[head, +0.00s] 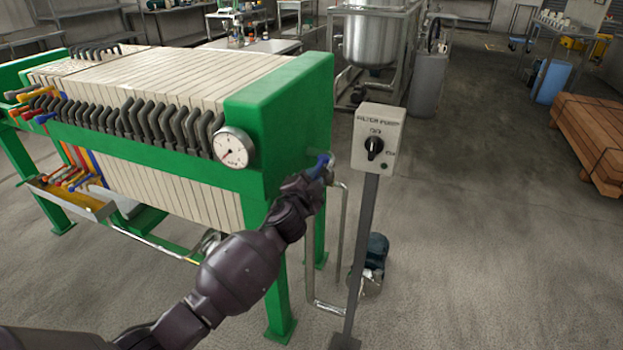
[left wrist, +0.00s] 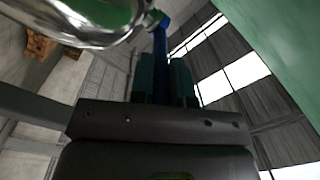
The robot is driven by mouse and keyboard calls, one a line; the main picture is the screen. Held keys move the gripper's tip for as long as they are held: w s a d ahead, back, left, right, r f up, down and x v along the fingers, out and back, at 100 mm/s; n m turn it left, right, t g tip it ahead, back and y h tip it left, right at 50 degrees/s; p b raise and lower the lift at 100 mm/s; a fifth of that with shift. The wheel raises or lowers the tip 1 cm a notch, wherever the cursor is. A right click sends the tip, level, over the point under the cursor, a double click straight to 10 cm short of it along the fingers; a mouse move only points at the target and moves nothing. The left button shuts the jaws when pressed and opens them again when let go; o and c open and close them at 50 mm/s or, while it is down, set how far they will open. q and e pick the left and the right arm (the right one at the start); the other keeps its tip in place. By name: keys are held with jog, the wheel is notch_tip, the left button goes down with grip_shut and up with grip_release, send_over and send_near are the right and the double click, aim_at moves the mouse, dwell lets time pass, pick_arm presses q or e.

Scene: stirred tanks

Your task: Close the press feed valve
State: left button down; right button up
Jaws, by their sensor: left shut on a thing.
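The press feed valve has a blue lever handle (head: 320,165) on the pipe at the right end of the green filter press (head: 292,112). My left gripper (head: 318,178) is at this handle, and its jaws are shut on it. In the left wrist view the blue handle (left wrist: 160,38) rises from between the dark fingers (left wrist: 165,80), beside a shiny metal pipe (left wrist: 75,20). The gripper and forearm hide part of the valve in the head view. My right gripper is not in view.
A filter pump switch box (head: 378,140) on a grey post (head: 362,250) stands close to the right of my left gripper. A round gauge (head: 233,147) is on the press front. A dark green pump (head: 376,250) sits on the floor behind the post.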

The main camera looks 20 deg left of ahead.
pick_arm(q)
jog(key=d+n+y+b, duration=0.1)
jog(key=n+y+b, duration=0.1)
jog(key=y, duration=0.1)
jog(key=d+n+g+y+b, duration=0.1)
jog(key=d+y, duration=0.1)
jog(key=w+d+n+g+y+b, duration=0.1)
jog(key=n+y+b, duration=0.1)
jog(key=y, duration=0.1)
jog(key=shift+w+d+f+n+y+b, duration=0.1)
jog(key=shift+d+f+n+y+b, duration=0.05)
jog(key=shift+d+n+y+b, duration=0.2)
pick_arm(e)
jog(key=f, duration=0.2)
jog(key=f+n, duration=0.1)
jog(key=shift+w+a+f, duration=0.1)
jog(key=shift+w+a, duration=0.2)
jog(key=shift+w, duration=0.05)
pick_arm(q)
jog(key=c, duration=1.4)
grip_release()
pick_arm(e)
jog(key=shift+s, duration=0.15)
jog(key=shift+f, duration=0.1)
